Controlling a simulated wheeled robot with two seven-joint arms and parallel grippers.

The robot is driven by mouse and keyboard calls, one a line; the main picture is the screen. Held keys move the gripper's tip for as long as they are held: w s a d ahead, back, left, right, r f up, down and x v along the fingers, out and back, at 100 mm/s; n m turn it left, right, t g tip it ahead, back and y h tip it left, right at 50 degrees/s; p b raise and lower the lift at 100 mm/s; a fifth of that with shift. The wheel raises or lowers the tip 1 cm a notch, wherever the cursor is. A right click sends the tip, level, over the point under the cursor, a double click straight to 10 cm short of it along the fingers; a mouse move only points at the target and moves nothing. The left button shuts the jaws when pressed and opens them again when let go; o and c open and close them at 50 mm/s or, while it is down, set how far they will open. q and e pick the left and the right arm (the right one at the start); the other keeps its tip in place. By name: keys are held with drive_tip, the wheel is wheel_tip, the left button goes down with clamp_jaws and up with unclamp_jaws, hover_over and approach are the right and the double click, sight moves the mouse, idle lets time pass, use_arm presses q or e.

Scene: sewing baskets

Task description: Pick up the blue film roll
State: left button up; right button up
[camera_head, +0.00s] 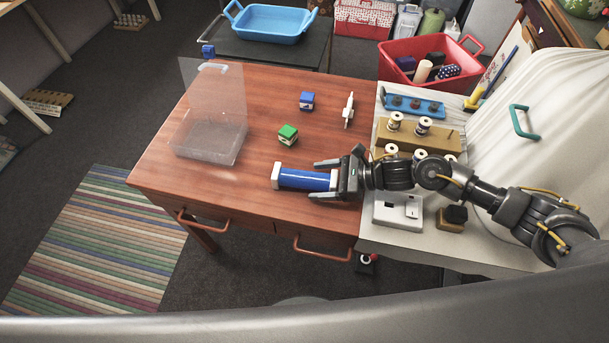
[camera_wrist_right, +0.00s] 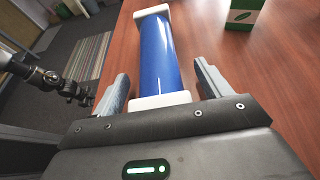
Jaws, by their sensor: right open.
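The blue film roll (camera_head: 305,179) lies on its side on the wooden table near the front edge, a blue cylinder with white ends. My right gripper (camera_head: 320,180) is open and low at its right end, with one finger on each side of the roll. In the right wrist view the roll (camera_wrist_right: 158,55) runs lengthwise between the open fingers (camera_wrist_right: 161,82), its near white end close to the palm. Gaps show between roll and fingers. A dark arm end at the left of that view looks like my left gripper (camera_wrist_right: 72,88); its jaws are unclear.
A green-topped box (camera_head: 287,135) and a blue box (camera_head: 307,101) stand behind the roll, with a white pen-like item (camera_head: 348,110) nearby. A clear open container (camera_head: 208,140) sits at the table's left. Spools on a wooden rack (camera_head: 440,137) are to the right.

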drive_tip(key=shift+a+f, duration=0.15)
drive_tip(key=shift+a, duration=0.15)
drive_tip(key=c, duration=1.2)
